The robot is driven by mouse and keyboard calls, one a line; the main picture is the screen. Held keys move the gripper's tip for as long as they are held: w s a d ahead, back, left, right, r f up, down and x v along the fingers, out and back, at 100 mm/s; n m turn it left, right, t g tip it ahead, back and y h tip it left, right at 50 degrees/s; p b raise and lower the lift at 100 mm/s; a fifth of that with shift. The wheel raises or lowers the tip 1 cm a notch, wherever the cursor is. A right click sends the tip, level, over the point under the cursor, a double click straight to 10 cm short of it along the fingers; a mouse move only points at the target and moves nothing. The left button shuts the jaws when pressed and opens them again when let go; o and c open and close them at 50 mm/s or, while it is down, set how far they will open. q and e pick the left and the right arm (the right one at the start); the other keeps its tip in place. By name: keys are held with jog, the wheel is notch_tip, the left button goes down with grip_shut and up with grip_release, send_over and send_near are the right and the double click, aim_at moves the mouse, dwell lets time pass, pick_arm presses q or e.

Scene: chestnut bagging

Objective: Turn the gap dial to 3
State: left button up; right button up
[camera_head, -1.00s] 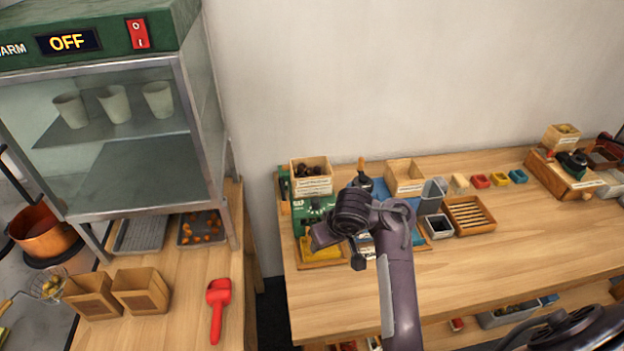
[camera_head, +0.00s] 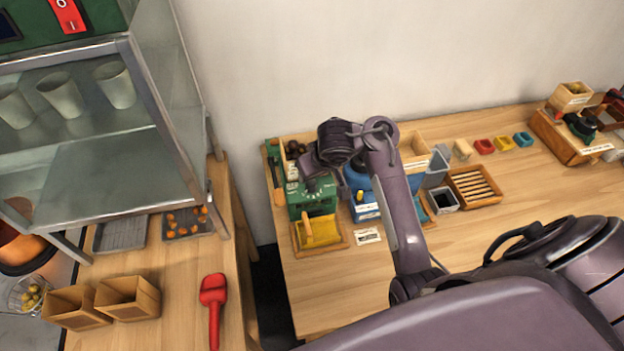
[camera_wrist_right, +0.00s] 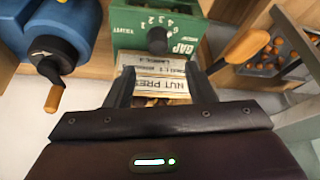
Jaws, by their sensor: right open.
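The green gap box (camera_head: 312,203) stands at the left end of the far table. In the right wrist view its face (camera_wrist_right: 125,38) shows a black round dial knob (camera_wrist_right: 157,40) with white numbers in an arc around it and the word GAP beside it. I cannot tell which number the knob points to. My right gripper (camera_wrist_right: 160,75) is open, its two fingers spread just short of the knob with nothing between them. In the head view the right gripper (camera_head: 311,165) hangs over the back part of the green box. My left gripper is not in view.
A blue machine (camera_wrist_right: 62,30) with a wooden-handled crank stands beside the green box. An orange-brown handle (camera_wrist_right: 243,48) lies close to one finger. A yellow tray (camera_head: 320,234) sits in front; the table's front is clear.

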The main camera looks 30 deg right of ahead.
aim_at(311, 182)
jog(key=x, duration=0.3)
jog(key=shift+s+d+f, duration=0.1)
jog(key=shift+d+f, duration=0.1)
jog(key=shift+f, duration=0.6)
jog(key=shift+w+a+f, duration=0.1)
jog(key=shift+w+f, duration=0.2)
jog(key=shift+f, duration=0.1)
jog(key=shift+w+f, duration=0.3)
jog(key=shift+f, duration=0.3)
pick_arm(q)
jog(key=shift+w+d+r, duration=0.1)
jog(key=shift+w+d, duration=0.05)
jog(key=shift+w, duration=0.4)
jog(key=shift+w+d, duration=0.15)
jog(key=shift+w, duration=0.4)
pick_arm(e)
jog(key=shift+c, duration=0.3)
jog(key=c, duration=0.9)
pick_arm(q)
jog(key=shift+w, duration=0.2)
